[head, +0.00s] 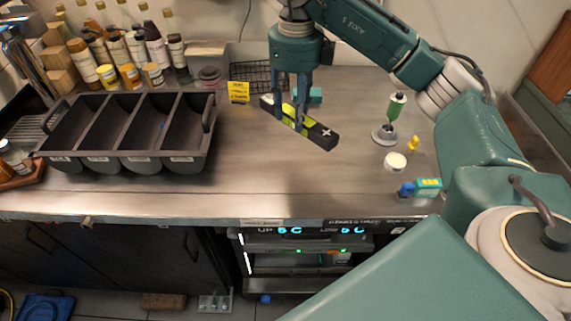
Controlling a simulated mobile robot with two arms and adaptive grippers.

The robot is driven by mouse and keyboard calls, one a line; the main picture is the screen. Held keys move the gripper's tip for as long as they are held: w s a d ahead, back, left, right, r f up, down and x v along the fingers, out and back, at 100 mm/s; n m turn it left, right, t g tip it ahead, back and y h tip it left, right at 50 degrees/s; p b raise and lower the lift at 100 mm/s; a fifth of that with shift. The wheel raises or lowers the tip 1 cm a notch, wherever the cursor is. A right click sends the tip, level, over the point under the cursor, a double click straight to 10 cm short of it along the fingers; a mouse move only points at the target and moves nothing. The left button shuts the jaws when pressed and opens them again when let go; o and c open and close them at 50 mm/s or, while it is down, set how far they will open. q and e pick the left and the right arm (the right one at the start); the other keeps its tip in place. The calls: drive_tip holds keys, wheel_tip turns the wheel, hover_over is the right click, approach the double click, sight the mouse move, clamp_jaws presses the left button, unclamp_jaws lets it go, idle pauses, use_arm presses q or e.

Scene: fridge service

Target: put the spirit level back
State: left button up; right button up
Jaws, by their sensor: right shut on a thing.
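The spirit level (321,136) is a dark bar with a yellow-green middle. It lies at a slant in the picture, over the back middle of the steel counter (270,180). My right gripper (300,122) reaches down from above and is shut on the spirit level near its middle. I cannot tell whether the level touches the counter or is just above it. My left gripper is not in view.
A black bin with several compartments (205,150) stands at the left. A yellow card (238,91) and wire basket (255,76) are behind the level. The front middle is clear.

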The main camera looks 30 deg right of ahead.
drive_tip(key=s+f, duration=0.2)
drive_tip(key=f, duration=0.3)
drive_tip(key=shift+s, duration=0.4)
drive_tip(key=f+p, duration=0.1)
drive_tip(key=f, duration=0.2)
drive_tip(key=f+p, duration=0.1)
drive_tip(key=f, duration=0.2)
drive_tip(key=w+f, duration=0.1)
drive_tip(key=f, duration=0.2)
drive_tip(key=shift+w+p, duration=0.1)
drive_tip(key=shift+p, duration=0.3)
drive_tip(key=shift+s+f, duration=0.25)
drive_tip(key=shift+f, duration=0.3)
drive_tip(key=f, duration=0.2)
drive_tip(key=f+p, duration=0.1)
drive_tip(key=shift+w+f, duration=0.2)
drive_tip(key=shift+f, duration=0.2)
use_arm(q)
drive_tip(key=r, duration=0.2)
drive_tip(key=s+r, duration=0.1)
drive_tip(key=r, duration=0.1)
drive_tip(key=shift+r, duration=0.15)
use_arm(e)
drive_tip(key=shift+s, duration=0.1)
drive_tip(key=o, duration=0.8)
drive_tip(key=shift+f, duration=0.15)
drive_tip(key=o, duration=0.5)
